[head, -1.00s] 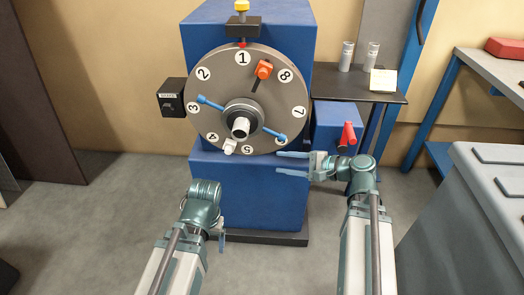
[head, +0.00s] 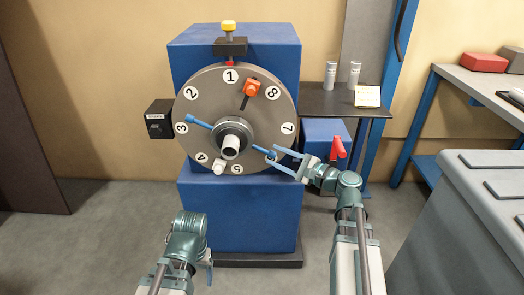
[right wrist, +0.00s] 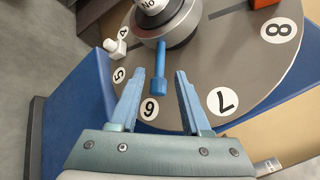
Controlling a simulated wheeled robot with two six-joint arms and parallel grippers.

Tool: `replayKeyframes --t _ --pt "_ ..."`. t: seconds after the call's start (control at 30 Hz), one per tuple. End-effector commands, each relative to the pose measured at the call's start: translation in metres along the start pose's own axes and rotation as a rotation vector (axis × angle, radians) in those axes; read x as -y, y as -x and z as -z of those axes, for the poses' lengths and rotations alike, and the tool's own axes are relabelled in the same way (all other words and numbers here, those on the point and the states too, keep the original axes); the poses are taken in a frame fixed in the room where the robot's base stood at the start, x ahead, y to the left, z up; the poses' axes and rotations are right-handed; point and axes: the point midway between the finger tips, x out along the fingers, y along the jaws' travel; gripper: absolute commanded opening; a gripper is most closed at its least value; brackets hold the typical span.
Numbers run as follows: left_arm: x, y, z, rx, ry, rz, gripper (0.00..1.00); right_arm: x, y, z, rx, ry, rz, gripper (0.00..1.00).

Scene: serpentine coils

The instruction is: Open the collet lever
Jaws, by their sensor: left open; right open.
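A grey numbered disc (head: 270,115) is mounted on a blue machine. The right wrist view shows this blue lever arm (right wrist: 159,72) between the open fingers (right wrist: 159,78), with gaps on both sides. A red lever (head: 338,147) stands on a side box. My left gripper (head: 210,264) is open, low in front of the machine, partly hidden by its wrist.
An orange block (head: 252,88) and a white knob (head: 218,167) sit on the disc face. A dark shelf (head: 325,105) with two cylinders is right of the machine. A grey cabinet (head: 465,215) stands at the right. Floor at left is clear.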

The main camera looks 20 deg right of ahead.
Motion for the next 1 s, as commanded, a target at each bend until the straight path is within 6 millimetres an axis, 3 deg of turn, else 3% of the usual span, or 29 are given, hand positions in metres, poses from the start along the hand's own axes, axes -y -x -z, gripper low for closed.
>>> replayKeyframes --t 0.1,0.3,0.77,0.8,1.0 --pt "0.0 0.0 0.0 0.0 0.0 0.0 0.81 0.0 -0.025 0.0 0.003 0.0 -0.003 0.47" --pt "0.0 0.0 0.0 0.0 0.0 0.0 0.81 0.0 -0.049 0.001 0.001 0.0 -0.001 0.47" --pt "0.0 0.0 0.0 0.0 0.0 0.0 0.81 0.0 -0.06 0.0 0.0 0.001 0.0 0.47" --pt "0.0 0.0 0.0 0.0 0.0 0.0 0.81 0.0 -0.06 0.0 0.0 0.001 0.0 0.45" --pt "0.0 0.0 0.0 0.0 0.0 0.0 0.81 0.0 -0.06 0.0 0.0 0.001 0.0 0.09"
